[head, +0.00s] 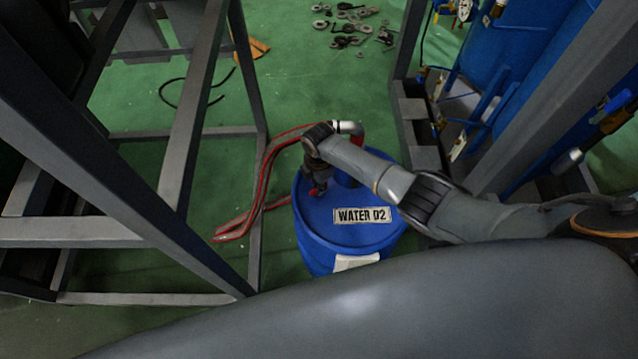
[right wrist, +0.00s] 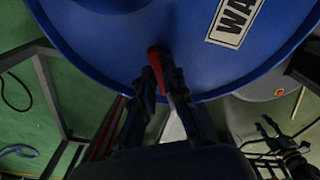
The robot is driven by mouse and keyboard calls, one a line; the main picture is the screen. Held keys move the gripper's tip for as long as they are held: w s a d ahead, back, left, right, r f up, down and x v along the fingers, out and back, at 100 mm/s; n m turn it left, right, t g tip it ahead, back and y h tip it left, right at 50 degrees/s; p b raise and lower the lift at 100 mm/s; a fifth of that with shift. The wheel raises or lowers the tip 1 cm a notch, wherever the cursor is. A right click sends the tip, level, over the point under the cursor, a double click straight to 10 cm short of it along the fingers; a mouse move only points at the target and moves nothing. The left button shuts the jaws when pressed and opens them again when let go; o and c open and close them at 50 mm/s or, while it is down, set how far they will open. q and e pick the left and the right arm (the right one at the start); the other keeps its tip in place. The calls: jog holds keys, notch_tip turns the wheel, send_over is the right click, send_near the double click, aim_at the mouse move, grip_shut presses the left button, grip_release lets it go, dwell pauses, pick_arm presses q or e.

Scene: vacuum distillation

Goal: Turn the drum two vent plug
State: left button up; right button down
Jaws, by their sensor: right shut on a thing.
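The blue drum (head: 345,240) labelled "WATER D2" (head: 361,215) stands upright on the green floor in the head view. Its lid (right wrist: 190,55) fills the upper part of the right wrist view. My right gripper (head: 316,191) points down at the left part of the drum lid. In the right wrist view the right gripper (right wrist: 162,75) is shut on a small red vent plug (right wrist: 155,60) near the lid's edge. The plug's lower part is hidden between the fingers.
A red hose (head: 262,180) runs from the drum's far side to the floor at left. Grey steel frames (head: 255,90) stand left and right of the drum. Blue tanks (head: 510,60) stand at right. Loose metal parts (head: 350,25) lie on the far floor.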

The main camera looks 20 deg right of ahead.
jog(key=c, duration=1.4)
grip_release()
jog(key=shift+r, duration=0.1)
notch_tip(320, 180, up, 12)
